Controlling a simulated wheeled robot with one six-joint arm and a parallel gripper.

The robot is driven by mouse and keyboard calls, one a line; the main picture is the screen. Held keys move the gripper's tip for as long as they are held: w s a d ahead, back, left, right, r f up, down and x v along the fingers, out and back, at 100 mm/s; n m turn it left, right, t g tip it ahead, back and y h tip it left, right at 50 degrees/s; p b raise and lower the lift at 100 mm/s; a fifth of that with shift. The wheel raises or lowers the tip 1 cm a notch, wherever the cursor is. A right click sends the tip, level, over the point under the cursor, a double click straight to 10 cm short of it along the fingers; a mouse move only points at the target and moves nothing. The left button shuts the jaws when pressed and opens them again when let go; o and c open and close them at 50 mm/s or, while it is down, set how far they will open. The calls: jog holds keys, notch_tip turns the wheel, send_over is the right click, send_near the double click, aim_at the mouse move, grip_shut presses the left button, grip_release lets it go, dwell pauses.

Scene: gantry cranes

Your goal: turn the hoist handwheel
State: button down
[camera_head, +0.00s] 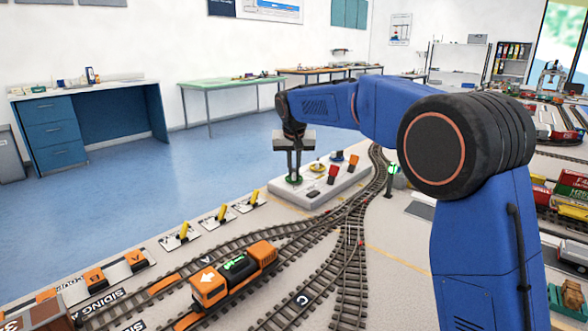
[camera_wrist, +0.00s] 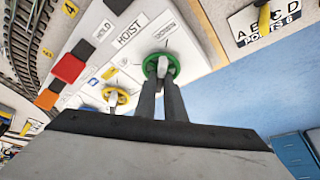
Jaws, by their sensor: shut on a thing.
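The control panel (camera_head: 325,193) is a pale box at the table's far edge, and a green handwheel (camera_head: 294,180) sits on its near left end. In the wrist view the green handwheel (camera_wrist: 174,68) has a pale centre piece and lies beside the printed word HOIST (camera_wrist: 130,30). My gripper (camera_head: 294,170) points down over this wheel. In the wrist view its fingers (camera_wrist: 162,84) are close together and shut on the wheel at its centre. The fingers hide part of the rim. A yellow wheel (camera_head: 316,166) stands beside it on the panel.
Yellow point levers (camera_head: 222,212) line the table edge. An orange locomotive (camera_head: 235,270) stands on the tracks in front. A signal post (camera_head: 390,178) with a green light stands right of the panel.

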jog(key=c, duration=1.8)
grip_release()
jog(key=shift+c, duration=0.2)
jog(key=shift+r, duration=0.15)
jog(key=v, duration=1.7)
jog(key=shift+r, duration=0.1)
